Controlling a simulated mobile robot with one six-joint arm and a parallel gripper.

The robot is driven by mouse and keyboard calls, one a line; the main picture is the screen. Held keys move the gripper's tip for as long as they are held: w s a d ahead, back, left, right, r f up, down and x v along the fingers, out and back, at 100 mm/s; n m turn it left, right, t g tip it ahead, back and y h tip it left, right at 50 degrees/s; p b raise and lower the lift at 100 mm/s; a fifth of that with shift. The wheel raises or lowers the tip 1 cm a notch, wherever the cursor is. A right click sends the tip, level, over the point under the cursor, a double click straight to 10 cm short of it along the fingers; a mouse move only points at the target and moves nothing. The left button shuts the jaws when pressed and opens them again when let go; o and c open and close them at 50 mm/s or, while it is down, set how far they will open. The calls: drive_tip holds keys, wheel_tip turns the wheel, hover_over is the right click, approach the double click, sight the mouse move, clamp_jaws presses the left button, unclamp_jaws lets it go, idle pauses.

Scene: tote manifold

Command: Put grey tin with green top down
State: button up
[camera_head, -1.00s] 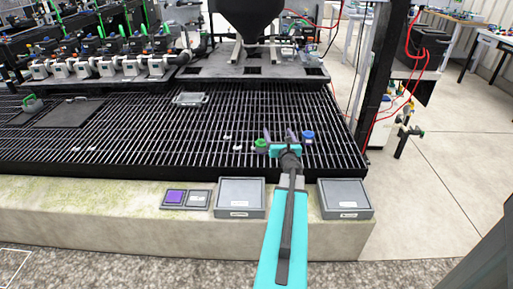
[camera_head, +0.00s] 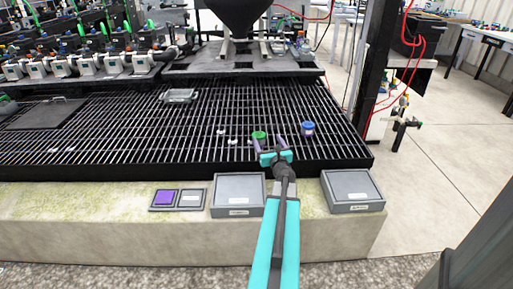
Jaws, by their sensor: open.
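The grey tin with the green top (camera_head: 259,135) appears upright on the black slatted grating, near its front edge. Its green lid shows, and its lower body is largely hidden by my gripper. Nothing is seen held between the fingers.
A blue-topped tin (camera_head: 307,129) stands on the grating to the right. Small white pieces (camera_head: 233,142) lie to the left. Two grey boxes (camera_head: 239,194) (camera_head: 352,190) and a purple-and-grey panel (camera_head: 178,199) sit on the front ledge. The middle grating is mostly clear.

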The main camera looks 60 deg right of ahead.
drive_tip(key=b, duration=0.6)
approach(261, 138)
drive_tip(key=s+a, duration=0.1)
drive_tip(key=a, duration=0.1)
drive_tip(key=shift+d, duration=0.1)
drive_tip(key=shift+x, duration=4.3)
drive_tip(key=shift+d, duration=0.15)
drive_tip(key=shift+b+x, duration=0.65)
drive_tip(key=shift+x, duration=1.85)
drive_tip(key=shift+s+d, duration=0.1)
drive_tip(key=shift+d, duration=0.05)
drive_tip(key=c, duration=1.3)
